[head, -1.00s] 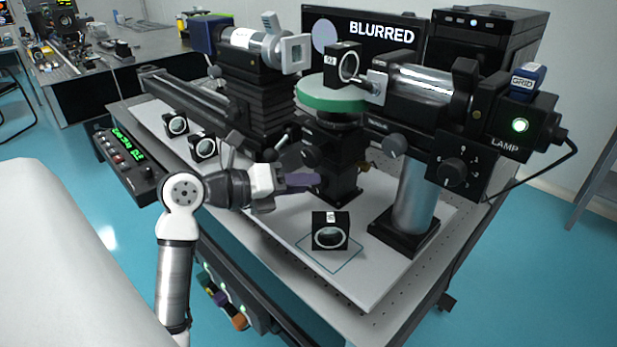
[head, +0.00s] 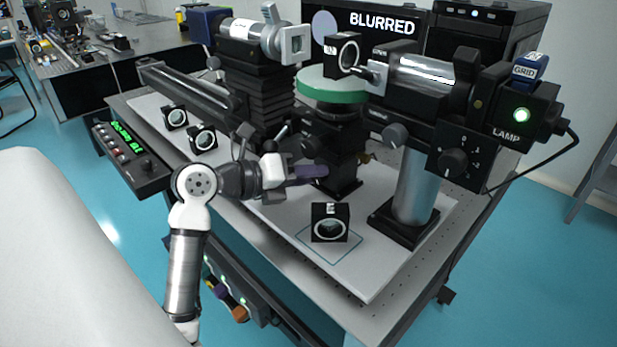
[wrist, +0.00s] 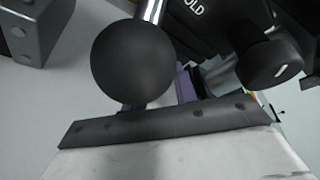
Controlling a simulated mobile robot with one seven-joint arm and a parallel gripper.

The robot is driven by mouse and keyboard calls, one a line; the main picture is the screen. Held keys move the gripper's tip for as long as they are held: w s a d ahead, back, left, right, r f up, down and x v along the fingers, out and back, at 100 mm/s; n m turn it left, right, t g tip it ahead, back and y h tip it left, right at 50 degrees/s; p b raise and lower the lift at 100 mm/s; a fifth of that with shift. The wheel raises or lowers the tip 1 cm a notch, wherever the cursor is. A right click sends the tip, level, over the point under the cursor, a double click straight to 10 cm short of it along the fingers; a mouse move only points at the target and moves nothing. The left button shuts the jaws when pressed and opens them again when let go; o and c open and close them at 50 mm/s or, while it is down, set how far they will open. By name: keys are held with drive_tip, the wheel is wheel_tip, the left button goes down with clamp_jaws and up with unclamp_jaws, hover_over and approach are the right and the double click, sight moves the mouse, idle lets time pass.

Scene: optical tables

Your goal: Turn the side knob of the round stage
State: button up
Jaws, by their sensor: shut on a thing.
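The round stage (head: 333,90) has a green rim and sits on a black post at the middle of the head view. My gripper (head: 322,171) reaches in from the left, its purple fingers low beside the post. The fingers are shut on the side knob, which they mostly hide in the head view. In the wrist view a purple finger (wrist: 185,84) shows behind a large black ball (wrist: 132,63) on a chrome rod. A black knob with a white mark (wrist: 272,64) is at its right, apart from the fingers.
A square lens mount (head: 330,222) stands on the white board in front of the post. The lamp unit's silver pillar (head: 413,185) rises to the right. Two more mounts stand at the left. A screen (head: 372,24) behind reads BLURRED.

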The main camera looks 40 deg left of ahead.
idle(0.3)
drive_tip(key=o, duration=0.7)
drive_tip(key=b+v, duration=0.2)
drive_tip(key=v, duration=1.2)
drive_tip(key=shift+b, duration=0.35)
drive_tip(key=shift+a+f, duration=0.15)
